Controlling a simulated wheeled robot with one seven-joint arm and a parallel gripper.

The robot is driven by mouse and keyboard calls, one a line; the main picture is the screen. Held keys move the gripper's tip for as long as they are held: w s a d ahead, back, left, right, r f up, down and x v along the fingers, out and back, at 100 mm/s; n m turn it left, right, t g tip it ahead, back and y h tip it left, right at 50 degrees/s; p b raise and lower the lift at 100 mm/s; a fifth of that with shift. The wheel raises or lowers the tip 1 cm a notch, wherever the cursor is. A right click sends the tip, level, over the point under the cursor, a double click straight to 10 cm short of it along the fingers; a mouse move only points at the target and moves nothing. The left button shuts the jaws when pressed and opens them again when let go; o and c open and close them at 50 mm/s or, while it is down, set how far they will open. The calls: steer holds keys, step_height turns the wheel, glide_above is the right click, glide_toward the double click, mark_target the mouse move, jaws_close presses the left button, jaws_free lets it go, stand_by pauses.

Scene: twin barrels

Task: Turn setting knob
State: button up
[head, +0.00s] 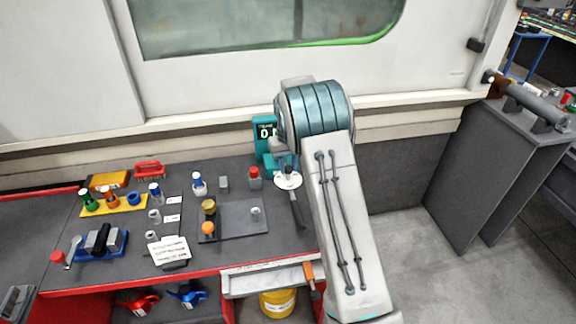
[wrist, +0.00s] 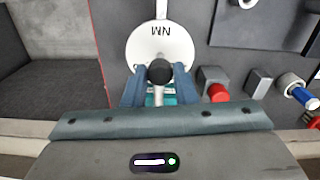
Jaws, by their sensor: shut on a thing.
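The setting knob (wrist: 160,71) is a round black knob over a white dial disc (wrist: 145,42) marked "NM". In the wrist view my gripper (wrist: 160,77) has its two blue fingers on either side of the knob, shut on it. The dial disc also shows in the head view (head: 287,181), at the right end of the bench, with a dark bar (head: 298,212) running from it toward the front. A teal device (head: 263,146) with a lit display stands behind it, partly covered by my arm. My fingers and the knob are hard to make out in the head view.
The dark bench top (head: 140,215) has a red front edge. Left of the dial stand a red-topped block (head: 255,178), a grey block (head: 224,184) and a blue-topped piece (head: 198,184). A grey plate (head: 235,222) lies in front of them. The wall is close behind; open floor lies right.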

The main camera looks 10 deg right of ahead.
mark_target(288, 167)
steer(key=m, duration=0.6)
steer(key=shift+r+m, duration=0.1)
steer(key=shift+m, duration=0.2)
steer(key=m, duration=0.5)
stand_by(0.4)
steer(key=o, duration=1)
step_height(288, 167, up, 14)
